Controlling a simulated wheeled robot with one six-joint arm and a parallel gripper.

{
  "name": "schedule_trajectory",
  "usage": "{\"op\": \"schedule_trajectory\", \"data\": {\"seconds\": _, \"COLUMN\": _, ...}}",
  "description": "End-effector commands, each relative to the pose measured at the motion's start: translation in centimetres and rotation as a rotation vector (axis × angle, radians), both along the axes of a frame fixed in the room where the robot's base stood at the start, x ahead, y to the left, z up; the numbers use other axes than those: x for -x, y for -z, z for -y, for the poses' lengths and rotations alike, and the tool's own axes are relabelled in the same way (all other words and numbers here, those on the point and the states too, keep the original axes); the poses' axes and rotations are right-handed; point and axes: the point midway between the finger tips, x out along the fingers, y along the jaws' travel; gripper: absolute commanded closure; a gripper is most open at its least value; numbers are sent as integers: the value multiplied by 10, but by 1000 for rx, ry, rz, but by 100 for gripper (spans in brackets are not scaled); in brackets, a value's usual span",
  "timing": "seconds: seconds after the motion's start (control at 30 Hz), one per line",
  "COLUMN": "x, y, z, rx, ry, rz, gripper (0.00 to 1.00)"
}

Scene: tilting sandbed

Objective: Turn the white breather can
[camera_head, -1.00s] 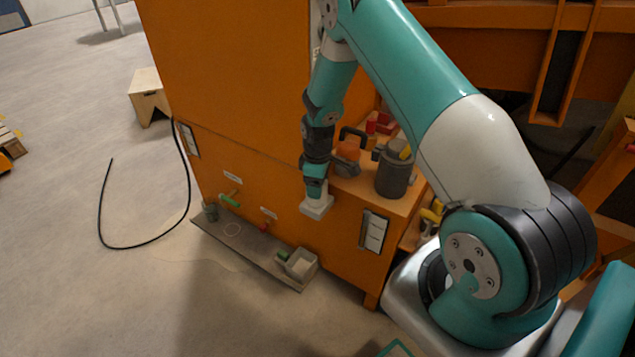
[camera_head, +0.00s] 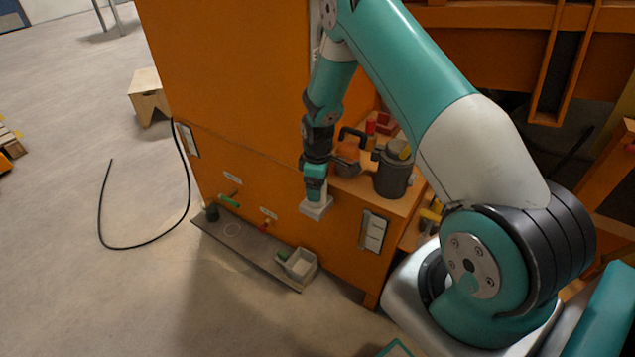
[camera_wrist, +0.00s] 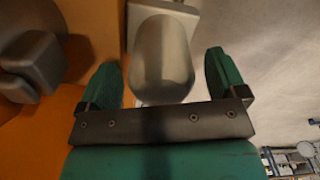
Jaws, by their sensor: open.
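The white breather can (camera_wrist: 163,55) shows in the wrist view as a pale, rounded body on a square base. It lies between the two green fingers of my gripper (camera_wrist: 168,78), with a visible gap on each side. My gripper is open, and I see no finger touching the can. In the camera_head view my gripper (camera_head: 315,192) points down beside the orange cabinet front. A pale square part (camera_head: 316,208), likely the can's base, shows just below it. The can's rounded body is hidden there by the gripper.
Below, a grey ledge (camera_head: 245,245) bears a small pale bin (camera_head: 299,265). Open floor lies left, with a black cable (camera_head: 101,215).

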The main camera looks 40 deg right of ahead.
Motion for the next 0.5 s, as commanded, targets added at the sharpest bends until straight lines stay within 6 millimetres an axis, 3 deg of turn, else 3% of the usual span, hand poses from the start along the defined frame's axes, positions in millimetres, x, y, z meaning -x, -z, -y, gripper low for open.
{"op": "schedule_trajectory", "data": {"seconds": 0.13, "x": 0, "y": -6, "z": 0, "rx": 0, "ry": 0, "rz": 1, "gripper": 9}}
{"op": "schedule_trajectory", "data": {"seconds": 0.27, "x": -1, "y": -26, "z": 0, "rx": 0, "ry": 0, "rz": 3, "gripper": 9}}
{"op": "schedule_trajectory", "data": {"seconds": 0.5, "x": -1, "y": -87, "z": 0, "rx": 1, "ry": 0, "rz": 5, "gripper": 9}}
